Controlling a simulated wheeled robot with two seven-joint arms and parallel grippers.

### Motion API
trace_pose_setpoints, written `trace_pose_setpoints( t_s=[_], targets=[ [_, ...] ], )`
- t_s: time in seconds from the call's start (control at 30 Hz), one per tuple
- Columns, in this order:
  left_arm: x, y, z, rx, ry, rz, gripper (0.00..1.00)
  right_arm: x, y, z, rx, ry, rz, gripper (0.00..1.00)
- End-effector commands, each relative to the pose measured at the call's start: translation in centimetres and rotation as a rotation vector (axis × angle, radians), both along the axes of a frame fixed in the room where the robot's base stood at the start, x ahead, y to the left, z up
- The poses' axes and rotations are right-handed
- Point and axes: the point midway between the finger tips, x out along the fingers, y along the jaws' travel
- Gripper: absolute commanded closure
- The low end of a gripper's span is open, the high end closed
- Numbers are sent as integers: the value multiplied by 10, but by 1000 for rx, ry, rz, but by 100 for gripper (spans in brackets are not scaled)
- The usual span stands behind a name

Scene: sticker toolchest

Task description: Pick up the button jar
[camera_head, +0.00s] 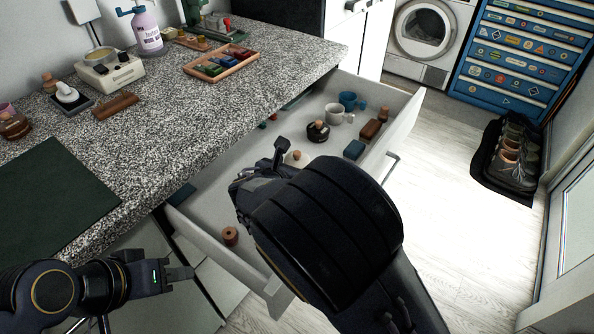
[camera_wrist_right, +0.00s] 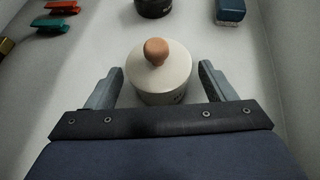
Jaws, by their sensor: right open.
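A round white jar with a tan knob on its lid (camera_wrist_right: 160,75) stands in the open drawer; small dark marks show low on its side. I take it as the button jar, though no label is readable. Its top also shows in the head view (camera_head: 297,158), partly hidden by my right wrist. My right gripper (camera_wrist_right: 161,70) is open, with one finger on each side of the jar and a small gap at each side. My left gripper (camera_head: 184,273) is outside the drawer at lower left, apart from any object; its jaw opening is unclear.
The drawer (camera_head: 402,123) also holds a dark jar (camera_head: 318,132), a grey mug (camera_head: 335,113), a blue cup (camera_head: 348,100), a blue box (camera_head: 354,149) and a wooden spool (camera_head: 230,236). The speckled counter (camera_head: 190,120) overhangs the drawer's left side. Open floor lies right.

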Motion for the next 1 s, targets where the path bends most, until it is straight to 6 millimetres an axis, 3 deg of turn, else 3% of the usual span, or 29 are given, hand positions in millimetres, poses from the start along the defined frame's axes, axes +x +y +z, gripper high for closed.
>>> trace_pose_setpoints(
  t_s=[0.23, 0.73, 1.0],
  targets=[
    [0, 0, 0, 0, 0, 0, 64, 2, 0, -1, 1, -1, 0, 23],
    [0, 0, 0, 0, 0, 0, 64, 2, 0, -1, 2, 0, 0, 89],
    [0, 0, 0, 0, 0, 0, 64, 2, 0, 1, 2, -1, 0, 91]
  ],
)
